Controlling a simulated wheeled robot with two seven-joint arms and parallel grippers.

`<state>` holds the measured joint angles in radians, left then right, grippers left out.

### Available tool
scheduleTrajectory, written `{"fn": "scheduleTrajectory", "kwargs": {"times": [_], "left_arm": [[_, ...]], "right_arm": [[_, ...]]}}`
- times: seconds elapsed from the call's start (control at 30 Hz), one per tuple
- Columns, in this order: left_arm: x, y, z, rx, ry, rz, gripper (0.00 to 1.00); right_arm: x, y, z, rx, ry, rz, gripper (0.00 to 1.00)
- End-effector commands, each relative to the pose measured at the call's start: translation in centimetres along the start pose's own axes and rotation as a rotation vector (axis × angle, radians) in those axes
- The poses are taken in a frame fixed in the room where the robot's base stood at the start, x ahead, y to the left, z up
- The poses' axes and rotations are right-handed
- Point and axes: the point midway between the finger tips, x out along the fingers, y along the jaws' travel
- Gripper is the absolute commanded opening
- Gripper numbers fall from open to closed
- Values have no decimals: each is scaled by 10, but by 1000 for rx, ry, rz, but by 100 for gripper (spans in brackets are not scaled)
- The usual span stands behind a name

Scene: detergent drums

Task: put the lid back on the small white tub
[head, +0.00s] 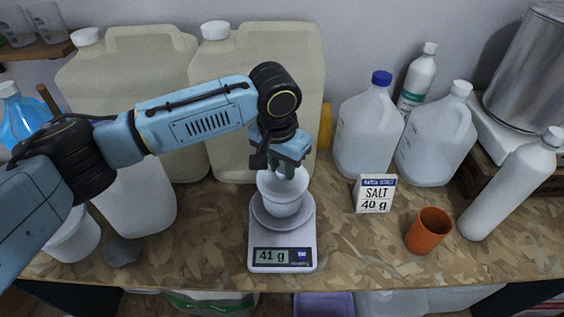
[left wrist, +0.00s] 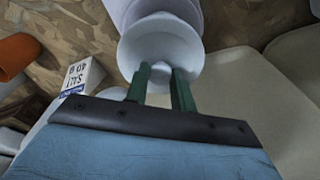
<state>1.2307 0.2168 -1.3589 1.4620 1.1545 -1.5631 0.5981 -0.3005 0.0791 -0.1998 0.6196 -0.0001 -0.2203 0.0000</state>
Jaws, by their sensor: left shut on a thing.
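A small open white cup (head: 282,198) is at the pan of the kitchen scale (head: 257,238), which reads 41 g. My left gripper (head: 290,172) comes down over the cup and is shut on its far rim. The green fingers of my left gripper (left wrist: 161,85) meet the edge of the round white cup (left wrist: 160,45) in the left wrist view. A white tub (head: 75,238) stands at the far left, partly behind my arm, its top hidden. I cannot make out a lid for certain. My right gripper is out of view.
A salt sign reading 40 g (head: 375,194), an orange cup (head: 429,231) and a white bottle (head: 510,188) stand to the right. Large beige jugs (head: 225,50) stand close behind the scale. A grey object (head: 122,250) lies at the left front.

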Motion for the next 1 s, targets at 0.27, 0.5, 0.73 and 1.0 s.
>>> {"fn": "scheduleTrajectory", "kwargs": {"times": [0.27, 0.5, 0.73, 1.0], "left_arm": [[0, 0, 0, 0, 0, 0, 3], [0, 0, 0, 0, 0, 0, 3], [0, 0, 0, 0, -1, 0, 3], [-1, 0, 0, 0, 0, 0, 3]], "right_arm": [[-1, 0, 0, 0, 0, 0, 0], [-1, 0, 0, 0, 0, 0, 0], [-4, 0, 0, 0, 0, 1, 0], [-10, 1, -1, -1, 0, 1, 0]]}}
